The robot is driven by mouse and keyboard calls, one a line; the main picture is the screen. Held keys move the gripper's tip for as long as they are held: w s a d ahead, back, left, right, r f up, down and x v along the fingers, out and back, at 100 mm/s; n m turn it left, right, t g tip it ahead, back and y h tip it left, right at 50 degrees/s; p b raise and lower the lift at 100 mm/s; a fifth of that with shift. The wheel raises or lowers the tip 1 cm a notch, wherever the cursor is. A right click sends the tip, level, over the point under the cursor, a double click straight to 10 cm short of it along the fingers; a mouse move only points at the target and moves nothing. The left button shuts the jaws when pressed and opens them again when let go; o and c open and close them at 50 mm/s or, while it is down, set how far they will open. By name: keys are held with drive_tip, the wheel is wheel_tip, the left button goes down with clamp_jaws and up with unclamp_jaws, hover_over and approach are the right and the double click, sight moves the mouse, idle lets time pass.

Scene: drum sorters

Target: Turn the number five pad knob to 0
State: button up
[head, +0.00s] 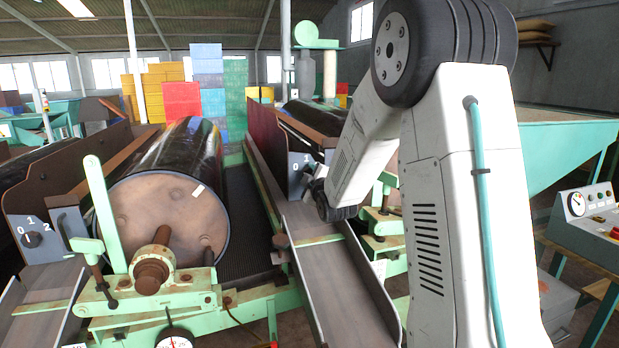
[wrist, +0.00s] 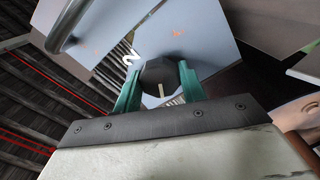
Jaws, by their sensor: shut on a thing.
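A dark round knob (wrist: 158,72) with a pale pointer line sits on a grey-blue panel (wrist: 190,40) in the wrist view. The pointer line runs toward the bottom of the picture; a white 2 lies to the knob's upper left. My gripper (wrist: 160,80) has its two green fingers on either side of the knob, shut on it. In the head view my gripper (head: 312,178) is at the grey panel (head: 296,178) on the middle drum sorter, where 0 and 1 show. The knob is hidden there by my gripper. I cannot tell which number the pointer faces.
A similar panel with a knob (head: 32,239) marked 0, 1, 2 is at the far left. A large drum (head: 168,215) and a metal chute (head: 335,265) lie left of and below my arm.

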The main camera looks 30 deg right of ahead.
idle(0.4)
drive_tip(key=o, duration=1)
drive_tip(key=v, duration=0.7)
drive_tip(key=shift+s+a, duration=0.15)
drive_tip(key=shift+s, duration=0.25)
